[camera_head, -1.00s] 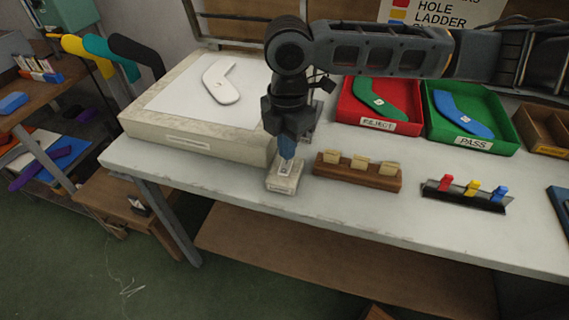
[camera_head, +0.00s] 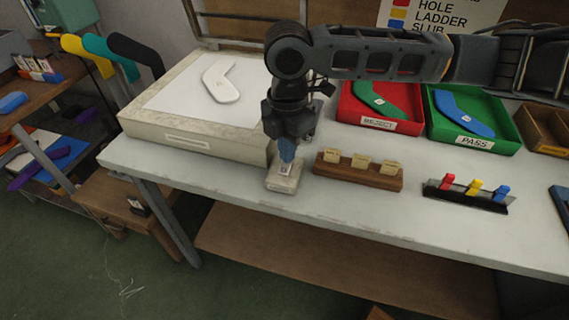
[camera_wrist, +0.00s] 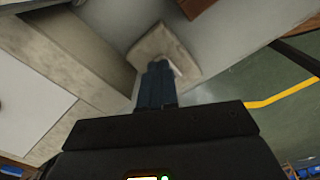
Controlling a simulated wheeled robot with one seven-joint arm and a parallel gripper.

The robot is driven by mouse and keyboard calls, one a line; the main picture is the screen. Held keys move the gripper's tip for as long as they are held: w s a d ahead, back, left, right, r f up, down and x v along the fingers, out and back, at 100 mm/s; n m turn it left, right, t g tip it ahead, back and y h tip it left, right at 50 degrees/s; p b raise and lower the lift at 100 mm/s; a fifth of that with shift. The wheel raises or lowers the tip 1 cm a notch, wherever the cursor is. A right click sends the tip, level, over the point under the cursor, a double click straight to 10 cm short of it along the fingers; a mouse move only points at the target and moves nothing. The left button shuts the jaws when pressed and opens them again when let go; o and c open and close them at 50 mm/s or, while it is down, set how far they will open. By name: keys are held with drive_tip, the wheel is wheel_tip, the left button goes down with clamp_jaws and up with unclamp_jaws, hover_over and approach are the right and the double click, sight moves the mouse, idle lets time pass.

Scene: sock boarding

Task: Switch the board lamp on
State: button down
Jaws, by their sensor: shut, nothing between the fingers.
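My gripper (camera_head: 287,158) points down with its blue fingers together and nothing between them. Its tips are at the top of a small pale switch box (camera_head: 283,184) near the table's front edge; whether they press on it I cannot tell. The box also shows in the wrist view (camera_wrist: 172,45), partly hidden behind the fingers (camera_wrist: 157,72). The inspection board (camera_head: 150,128) is a large pale box left of my gripper with a white top panel. A white sock-shaped form (camera_head: 221,84) lies on that panel. The panel shows no clear glow.
A wooden rack (camera_head: 357,176) with pale tags stands just right of the switch box. A black clip holder (camera_head: 467,197) is further right. A red tray (camera_head: 350,101) and a green tray (camera_head: 440,128) stand behind. The front table strip (camera_head: 400,225) is clear.

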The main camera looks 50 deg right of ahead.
drive_tip(key=shift+f, duration=0.4)
drive_tip(key=shift+r, duration=0.1)
drive_tip(key=shift+r+p, duration=2.85)
drive_tip(key=shift+r, duration=0.65)
